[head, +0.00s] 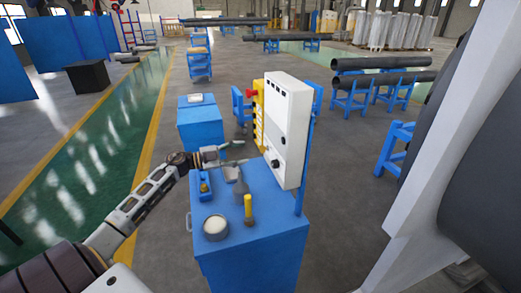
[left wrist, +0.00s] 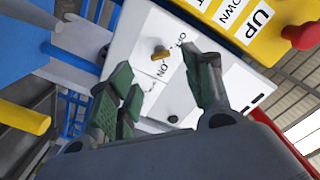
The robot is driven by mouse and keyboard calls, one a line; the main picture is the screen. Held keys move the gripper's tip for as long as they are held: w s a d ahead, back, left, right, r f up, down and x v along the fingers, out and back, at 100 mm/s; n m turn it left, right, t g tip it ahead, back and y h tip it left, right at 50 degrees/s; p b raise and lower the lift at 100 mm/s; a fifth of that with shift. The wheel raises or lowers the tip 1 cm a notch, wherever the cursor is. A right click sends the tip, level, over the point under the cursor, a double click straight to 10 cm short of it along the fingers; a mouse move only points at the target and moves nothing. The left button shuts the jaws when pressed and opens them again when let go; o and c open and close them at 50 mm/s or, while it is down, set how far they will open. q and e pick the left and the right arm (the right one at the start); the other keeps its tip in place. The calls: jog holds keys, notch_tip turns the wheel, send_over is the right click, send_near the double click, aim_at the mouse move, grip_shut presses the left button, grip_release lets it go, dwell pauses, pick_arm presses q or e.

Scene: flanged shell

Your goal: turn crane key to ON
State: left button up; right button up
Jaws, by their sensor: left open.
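The crane key (left wrist: 161,54) is a small brass piece on the white control box (head: 288,128), beside the ON and OFF lettering, which appears upside down in the left wrist view. Its exact angle is hard to tell. In the head view, a dark round knob or switch (head: 275,163) shows low on the box face. My left gripper (head: 240,153) is open and empty, just left of the lower box. In the left wrist view its green-padded fingers (left wrist: 162,88) are spread, with the key beyond them, apart from it. My right gripper is not in view.
A yellow pendant (head: 258,118) with UP and DOWN labels and a red button (left wrist: 298,36) hangs beside the box. The blue cabinet (head: 270,240) below carries a yellow-handled tool (head: 248,209), a round white-topped item (head: 216,226) and other small items.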

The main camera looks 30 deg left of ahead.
aim_at(261, 148)
pick_arm(q)
jog(key=shift+p+x, duration=0.65)
jog(key=shift+x, duration=3.65)
jog(key=shift+c, duration=0.4)
grip_shut()
